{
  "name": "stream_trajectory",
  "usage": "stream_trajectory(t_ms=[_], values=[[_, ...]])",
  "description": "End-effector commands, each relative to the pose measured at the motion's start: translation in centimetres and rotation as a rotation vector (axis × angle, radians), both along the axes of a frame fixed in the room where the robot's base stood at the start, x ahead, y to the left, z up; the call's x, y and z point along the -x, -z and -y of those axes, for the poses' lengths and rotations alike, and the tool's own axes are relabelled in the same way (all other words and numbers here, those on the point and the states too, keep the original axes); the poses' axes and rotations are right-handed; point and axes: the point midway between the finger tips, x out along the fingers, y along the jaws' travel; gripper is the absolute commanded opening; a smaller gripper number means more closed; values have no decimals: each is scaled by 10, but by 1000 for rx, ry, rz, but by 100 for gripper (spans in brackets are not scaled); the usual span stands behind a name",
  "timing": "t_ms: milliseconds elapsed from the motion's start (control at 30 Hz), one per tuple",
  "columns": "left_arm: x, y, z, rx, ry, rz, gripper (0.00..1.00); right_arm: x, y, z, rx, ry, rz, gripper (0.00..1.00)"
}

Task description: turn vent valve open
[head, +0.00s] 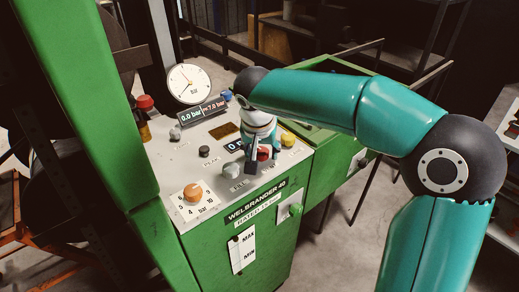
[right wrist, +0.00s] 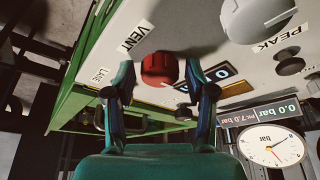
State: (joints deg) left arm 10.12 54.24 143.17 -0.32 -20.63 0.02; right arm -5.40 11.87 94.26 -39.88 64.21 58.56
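The vent valve is a red round knob (right wrist: 160,69) beside the label VENT (right wrist: 135,37) in the right wrist view. In the head view the red knob (head: 264,153) sits near the front edge of the panel, partly covered by my right gripper (head: 263,163). In the right wrist view my right gripper (right wrist: 158,75) is open, one finger on each side of the knob, with a visible gap to both. How deep the knob lies between the fingers I cannot tell. My left gripper is out of view.
The sloped grey panel (head: 215,165) carries an orange dial (head: 193,192), a grey knob (head: 229,171), a yellow knob (head: 288,139) and a red-capped item (head: 145,103). The display (head: 202,111) reads 0.0 bar. A round gauge (head: 189,84) stands behind. A green post (head: 95,120) rises at left.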

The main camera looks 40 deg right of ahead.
Motion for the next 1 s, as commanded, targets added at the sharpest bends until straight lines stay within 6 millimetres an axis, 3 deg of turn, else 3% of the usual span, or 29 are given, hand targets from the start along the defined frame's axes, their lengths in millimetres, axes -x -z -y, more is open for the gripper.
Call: stream_trajectory(t_ms=[467,1000], values=[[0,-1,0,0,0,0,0,1,-12,-2,2,-1,10,63],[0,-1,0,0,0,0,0,28,-99,-26,1,-1,9,63]])
